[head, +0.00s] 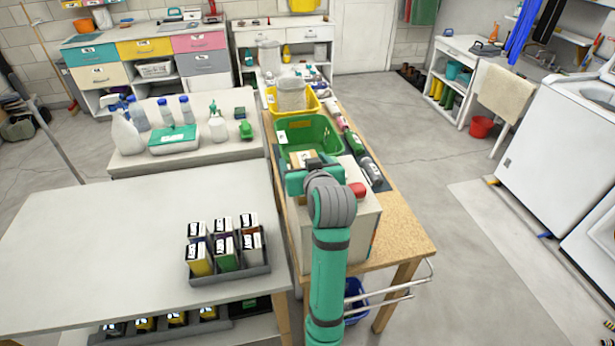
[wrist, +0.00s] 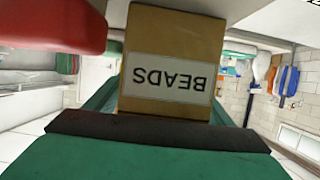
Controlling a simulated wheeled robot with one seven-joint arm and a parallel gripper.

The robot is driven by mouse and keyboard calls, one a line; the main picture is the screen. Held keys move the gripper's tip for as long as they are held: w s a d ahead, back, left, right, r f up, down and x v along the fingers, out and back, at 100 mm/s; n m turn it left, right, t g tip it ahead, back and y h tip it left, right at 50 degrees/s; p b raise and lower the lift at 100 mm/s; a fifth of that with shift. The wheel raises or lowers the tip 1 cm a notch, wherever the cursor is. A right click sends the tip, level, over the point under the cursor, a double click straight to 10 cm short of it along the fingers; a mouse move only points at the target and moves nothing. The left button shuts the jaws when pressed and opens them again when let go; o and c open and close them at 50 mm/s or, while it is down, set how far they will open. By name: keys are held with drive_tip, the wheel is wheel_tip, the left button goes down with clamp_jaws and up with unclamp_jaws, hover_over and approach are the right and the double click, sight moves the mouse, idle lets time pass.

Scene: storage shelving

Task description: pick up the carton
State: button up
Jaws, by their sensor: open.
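A tan carton (head: 301,158) shows just beyond my gripper (head: 314,167) in the head view, at the near end of a green crate (head: 328,127). In the wrist view the carton (wrist: 170,55) fills the middle, with a white label reading BEADS upside down. It is close in front of my open gripper. My arm and gripper hide part of the carton and crate in the head view. I cannot tell whether the jaws touch the carton.
A pale box with a red part (head: 357,190) stands close to my gripper's right. Bottles (head: 370,170) line the bench's right side. A yellow crate (head: 272,98) sits farther back. Small boxes stand in a grey tray (head: 230,277) on the left table, whose left side is clear.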

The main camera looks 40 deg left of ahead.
sight(303, 155)
drive_tip(key=c, duration=1.8)
drive_tip(key=shift+r, duration=0.55)
wheel_tip(303, 155, up, 3)
drive_tip(key=shift+f, duration=0.15)
drive_tip(key=s+r, duration=0.1)
drive_tip(key=s+d+r, duration=0.1)
drive_tip(key=r, duration=0.1)
drive_tip(key=s+d+r, duration=0.1)
drive_tip(key=shift+s+d+r, duration=0.1)
drive_tip(key=shift+s+r, duration=0.3)
drive_tip(key=s+d+r, duration=0.1)
drive_tip(key=s, duration=0.1)
drive_tip(key=s+d+r, duration=0.2)
drive_tip(key=s, duration=0.1)
drive_tip(key=s+d+r, duration=0.1)
drive_tip(key=s+d, duration=0.1)
drive_tip(key=s, duration=0.1)
drive_tip(key=shift+s+r, duration=0.2)
drive_tip(key=shift+r, duration=0.05)
